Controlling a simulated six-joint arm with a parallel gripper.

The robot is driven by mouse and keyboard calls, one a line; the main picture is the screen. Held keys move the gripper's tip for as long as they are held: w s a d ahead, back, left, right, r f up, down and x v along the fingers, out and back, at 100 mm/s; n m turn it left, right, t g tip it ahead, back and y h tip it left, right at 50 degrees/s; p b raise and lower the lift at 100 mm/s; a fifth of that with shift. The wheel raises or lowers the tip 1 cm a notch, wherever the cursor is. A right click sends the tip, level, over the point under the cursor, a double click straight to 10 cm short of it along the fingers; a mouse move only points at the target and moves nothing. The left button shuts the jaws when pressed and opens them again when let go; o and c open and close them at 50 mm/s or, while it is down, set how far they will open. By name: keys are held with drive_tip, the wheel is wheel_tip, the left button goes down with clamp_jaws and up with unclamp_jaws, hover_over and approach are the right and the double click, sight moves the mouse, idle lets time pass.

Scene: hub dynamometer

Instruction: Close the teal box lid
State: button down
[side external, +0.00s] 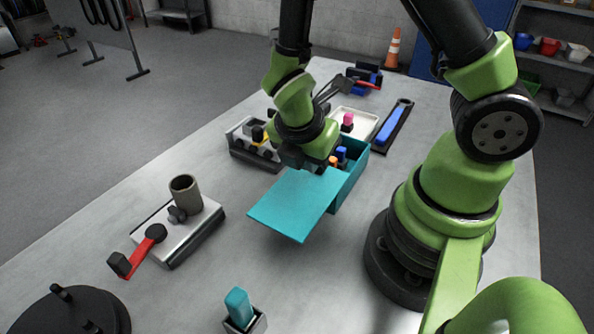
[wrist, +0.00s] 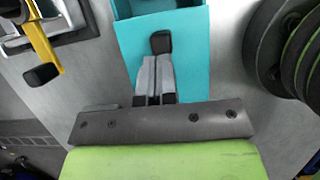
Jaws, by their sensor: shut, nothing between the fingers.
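The teal box (side external: 352,178) stands on the table with its lid open. The teal lid (side external: 297,204) sticks out from the box toward the camera as a flat panel, clear of the table. My gripper (side external: 308,165) is close to the lid's far edge, beside the box opening; its fingertips are hard to make out there. In the wrist view my gripper (wrist: 156,60) is shut and empty, with its fingers over a flat teal surface (wrist: 192,60). Part of the open box shows at the top edge. I cannot tell whether the fingers touch the teal surface.
An orange and a blue item (side external: 342,153) show at the box. A grey tray with a yellow part (side external: 245,150) is left of it. A blue tool on a black holder (side external: 394,124) lies behind. A metal fixture with red handle (side external: 178,230) stands at front left. My base is at right.

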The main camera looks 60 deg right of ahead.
drive_tip(key=d, duration=1.2)
drive_tip(key=shift+d, duration=0.2)
drive_tip(key=a, duration=0.4)
drive_tip(key=shift+a+r, duration=0.2)
drive_tip(key=s+a+r+m+t+y, duration=0.3)
drive_tip(key=a+r+m, duration=0.3)
drive_tip(key=r+m, duration=0.4)
drive_tip(key=s+a+r+m+t+y, duration=0.3)
drive_tip(key=a+r+m, duration=0.3)
drive_tip(key=r+m, duration=0.5)
drive_tip(key=shift+s+r+m+t, duration=0.3)
drive_tip(key=shift+s+m+t, duration=0.25)
drive_tip(key=shift+m+t, duration=0.05)
